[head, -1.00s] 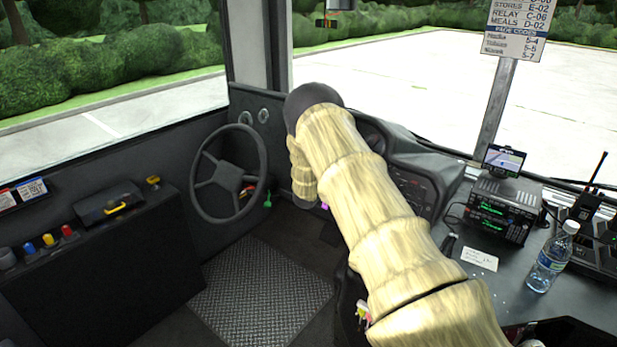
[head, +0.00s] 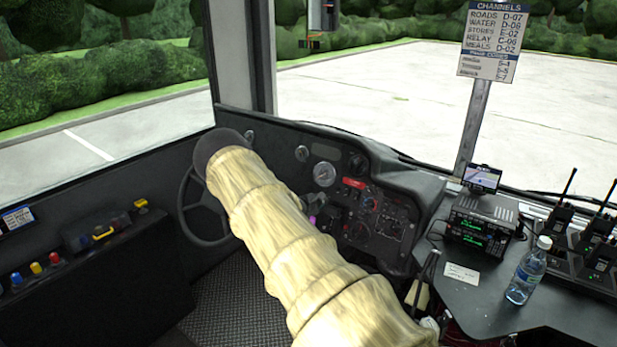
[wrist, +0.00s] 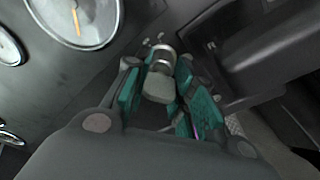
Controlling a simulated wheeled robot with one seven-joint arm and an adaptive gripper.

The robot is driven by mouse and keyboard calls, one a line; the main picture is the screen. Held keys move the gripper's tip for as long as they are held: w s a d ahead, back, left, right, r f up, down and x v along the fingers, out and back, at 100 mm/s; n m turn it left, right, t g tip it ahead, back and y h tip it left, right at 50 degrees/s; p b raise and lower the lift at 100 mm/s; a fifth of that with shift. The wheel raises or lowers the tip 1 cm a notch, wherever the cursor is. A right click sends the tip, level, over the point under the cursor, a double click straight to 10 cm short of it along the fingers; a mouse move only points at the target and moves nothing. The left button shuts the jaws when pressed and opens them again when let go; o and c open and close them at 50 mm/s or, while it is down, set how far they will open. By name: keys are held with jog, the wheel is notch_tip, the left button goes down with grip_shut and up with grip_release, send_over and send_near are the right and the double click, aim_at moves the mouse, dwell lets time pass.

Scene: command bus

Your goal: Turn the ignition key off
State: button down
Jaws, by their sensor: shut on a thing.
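In the wrist view, the grey head of the ignition key (wrist: 159,87) sits at the round metal ignition lock (wrist: 162,60) on the dark dash. My gripper (wrist: 158,80) has its teal-padded fingers on both sides of the key head and is shut on it. The key's exact turn angle is hard to read. In the head view, my arm covers most of this spot, and the key cannot be made out there.
The steering wheel (head: 190,210) is partly behind my arm. The dashboard (head: 385,215) has gauges and switches. On the right, a side counter (head: 470,300) holds a radio unit (head: 480,228), a water bottle (head: 527,270) and several handheld radios (head: 600,240).

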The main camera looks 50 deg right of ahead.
jog(key=shift+a+f+n, duration=0.1)
jog(key=shift+f+n, duration=0.05)
jog(key=shift+n, duration=0.15)
jog(key=c, duration=1.2)
grip_release()
jog(key=shift+w, duration=0.1)
jog(key=shift+o, duration=0.2)
jog(key=v, duration=1.2)
